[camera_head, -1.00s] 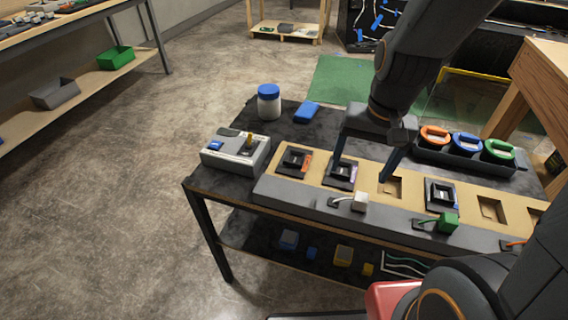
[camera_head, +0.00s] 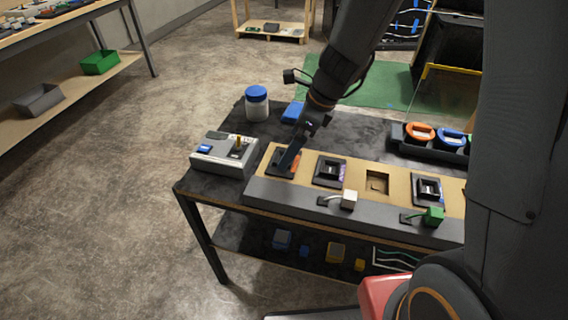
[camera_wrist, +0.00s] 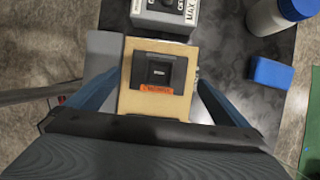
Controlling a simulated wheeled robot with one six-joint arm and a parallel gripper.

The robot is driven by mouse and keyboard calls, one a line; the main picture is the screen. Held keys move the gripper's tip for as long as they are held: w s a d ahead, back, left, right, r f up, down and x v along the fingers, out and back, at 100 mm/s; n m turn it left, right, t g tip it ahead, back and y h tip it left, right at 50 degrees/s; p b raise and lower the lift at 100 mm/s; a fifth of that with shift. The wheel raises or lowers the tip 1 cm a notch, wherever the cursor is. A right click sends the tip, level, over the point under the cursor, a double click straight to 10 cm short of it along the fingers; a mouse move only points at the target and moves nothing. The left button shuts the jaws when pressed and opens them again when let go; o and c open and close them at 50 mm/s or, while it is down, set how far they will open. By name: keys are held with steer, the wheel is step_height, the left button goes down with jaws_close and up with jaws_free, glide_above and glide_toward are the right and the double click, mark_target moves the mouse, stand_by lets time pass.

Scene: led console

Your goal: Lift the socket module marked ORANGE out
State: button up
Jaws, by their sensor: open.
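The socket module marked ORANGE (camera_wrist: 158,72) sits in the tan console panel (camera_wrist: 123,103), a black square with an orange label facing my gripper in the wrist view. In the head view the orange module (camera_head: 281,160) is at the panel's left end, partly hidden by my gripper. My gripper (camera_head: 288,161) is above it there. In the wrist view my gripper (camera_wrist: 150,92) is open, with one blue-grey finger on each side of the module and nothing between them held. Whether the fingertips touch anything cannot be told.
A grey control box (camera_head: 224,153) stands left of the panel. A blue-lidded jar (camera_head: 257,104) and a blue block (camera_head: 293,112) are behind. Two other modules (camera_head: 330,171) (camera_head: 427,189) and an empty square recess (camera_head: 377,183) lie to the right. White (camera_head: 349,199) and green (camera_head: 433,216) plugs sit in front.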

steer(key=shift+x, duration=2.35)
steer(key=shift+d, duration=0.15)
steer(key=c, duration=0.9)
steer(key=shift+r+p, duration=2.85)
steer(key=shift+r, duration=4.15)
